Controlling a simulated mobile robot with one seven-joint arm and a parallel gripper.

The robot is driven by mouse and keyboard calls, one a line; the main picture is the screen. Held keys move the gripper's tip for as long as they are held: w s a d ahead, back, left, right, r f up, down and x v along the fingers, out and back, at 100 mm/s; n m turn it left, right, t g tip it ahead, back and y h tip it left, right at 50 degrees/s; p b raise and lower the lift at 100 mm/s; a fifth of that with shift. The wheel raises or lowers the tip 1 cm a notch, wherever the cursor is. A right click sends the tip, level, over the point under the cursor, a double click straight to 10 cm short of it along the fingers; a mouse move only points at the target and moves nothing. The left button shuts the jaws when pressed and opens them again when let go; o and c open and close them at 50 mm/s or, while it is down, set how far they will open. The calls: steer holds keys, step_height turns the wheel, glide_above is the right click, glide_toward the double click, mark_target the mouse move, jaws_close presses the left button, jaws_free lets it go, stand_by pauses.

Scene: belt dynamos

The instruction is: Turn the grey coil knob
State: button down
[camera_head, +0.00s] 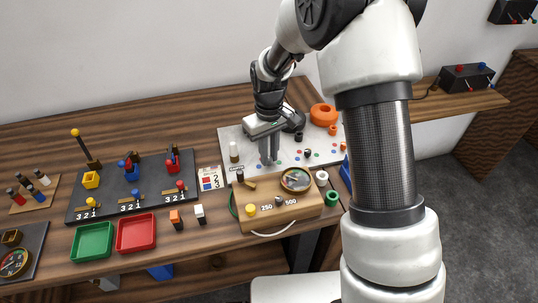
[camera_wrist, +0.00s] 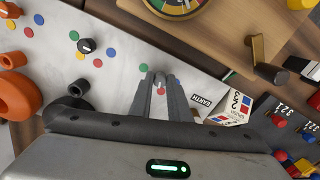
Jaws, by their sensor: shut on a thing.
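My gripper (camera_head: 268,160) points down at the white board (camera_head: 318,158), its fingers shut. In the wrist view the fingertips (camera_wrist: 159,80) close around a small grey knob (camera_wrist: 160,77), which I take for the grey coil knob. Only its pale top shows between the fingers; its pointer direction cannot be told. Green, red and blue dots lie on the board around it. In the head view the fingers hide it. A separate black knob (camera_wrist: 86,45) with a white mark stands on the same board among other dots.
A wooden meter box (camera_head: 285,213) with a round gauge stands in front of the board. An orange ring (camera_head: 323,114) and dark sockets stand at its right. Green (camera_head: 92,242) and red trays (camera_head: 137,233) and a black panel (camera_head: 140,184) lie to the left.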

steer(key=m, duration=0.4)
steer(key=shift+m, duration=0.3)
steer(key=m, duration=0.4)
steer(key=shift+m, duration=0.4)
steer(key=c, duration=1.7)
jaws_free()
steer(key=shift+o, duration=0.2)
steer(key=shift+r, duration=0.1)
step_height(320, 180, up, 17)
steer(key=p, duration=0.1)
steer(key=shift+r, duration=0.2)
